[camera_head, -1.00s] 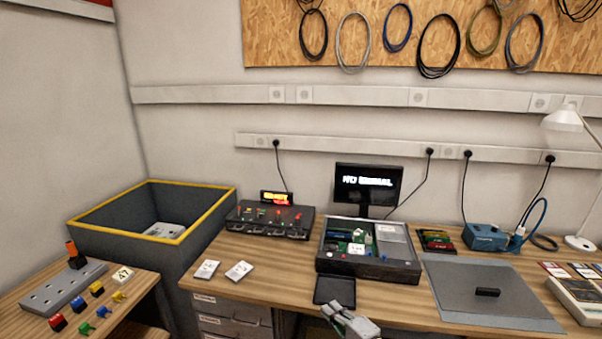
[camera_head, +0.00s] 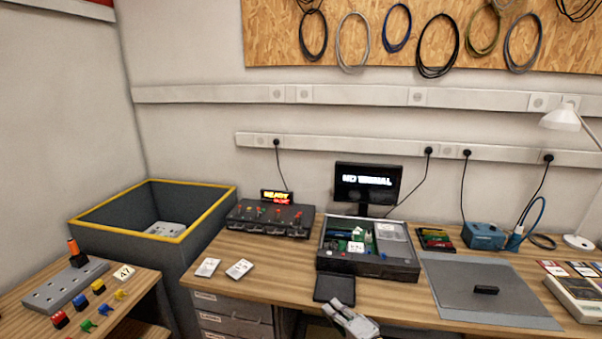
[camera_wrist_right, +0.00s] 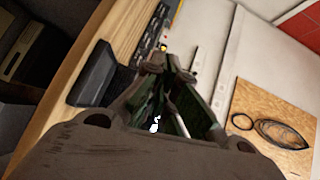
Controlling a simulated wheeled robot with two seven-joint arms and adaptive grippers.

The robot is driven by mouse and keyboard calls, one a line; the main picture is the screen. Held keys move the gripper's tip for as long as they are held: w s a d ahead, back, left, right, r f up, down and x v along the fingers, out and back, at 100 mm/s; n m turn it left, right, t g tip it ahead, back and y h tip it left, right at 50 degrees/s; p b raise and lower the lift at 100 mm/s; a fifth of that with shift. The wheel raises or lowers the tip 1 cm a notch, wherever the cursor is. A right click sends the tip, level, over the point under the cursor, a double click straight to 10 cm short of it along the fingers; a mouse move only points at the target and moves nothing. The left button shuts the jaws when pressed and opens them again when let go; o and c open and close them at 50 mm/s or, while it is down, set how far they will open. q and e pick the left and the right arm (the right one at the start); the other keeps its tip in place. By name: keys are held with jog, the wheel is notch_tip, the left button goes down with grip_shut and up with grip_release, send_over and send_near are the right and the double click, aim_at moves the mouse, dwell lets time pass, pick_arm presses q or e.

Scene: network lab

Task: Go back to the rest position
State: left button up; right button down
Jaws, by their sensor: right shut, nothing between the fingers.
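My right gripper (camera_head: 340,311) shows at the bottom of the head view, at the front edge of the wooden bench (camera_head: 255,285), close to the black flat pad (camera_head: 334,288). It is shut and holds nothing. In the right wrist view the gripper's fingers (camera_wrist_right: 168,62) come together in the middle, with the bench edge to their left. My left gripper is not in view.
An open device (camera_head: 368,262) stands behind the pad, with a monitor (camera_head: 367,184) reading "NO SIGNAL". A grey mat (camera_head: 470,270) lies to the right. A yellow-rimmed bin (camera_head: 120,240) and a side table with a grey block (camera_head: 62,288) are at left.

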jog(key=d+f+n+g+h, duration=0.1)
jog(key=d+f+n+h, duration=0.15)
jog(key=f, duration=0.75)
jog(key=d+f+n+g+h, duration=0.15)
jog(key=d+f+n, duration=0.25)
jog(key=f, duration=0.6)
jog(key=s+d+f+n+g+h, duration=0.1)
jog(key=s+d+f, duration=0.25)
jog(key=f, duration=0.35)
jog(key=s+d+f+n+g+h, duration=0.1)
jog(key=s+d+f+n, duration=0.1)
jog(key=s+f, duration=0.35)
jog(key=s+d+f+n+g+h, duration=0.1)
jog(key=s+d+f, duration=0.1)
jog(key=f, duration=0.7)
jog(key=s+d+f+n+g+h, duration=0.1)
jog(key=s+d+f+g, duration=0.15)
jog(key=s+f, duration=0.6)
jog(key=s+d+f+n+g+h, duration=0.1)
jog(key=s+d+f+g, duration=0.15)
jog(key=s+f, duration=0.6)
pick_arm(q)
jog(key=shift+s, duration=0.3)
pick_arm(e)
jog(key=s+d+f+g, duration=0.1)
jog(key=s+f+g, duration=0.1)
jog(key=s, duration=1.8)
jog(key=shift+s+f, duration=0.2)
jog(key=shift+f, duration=0.15)
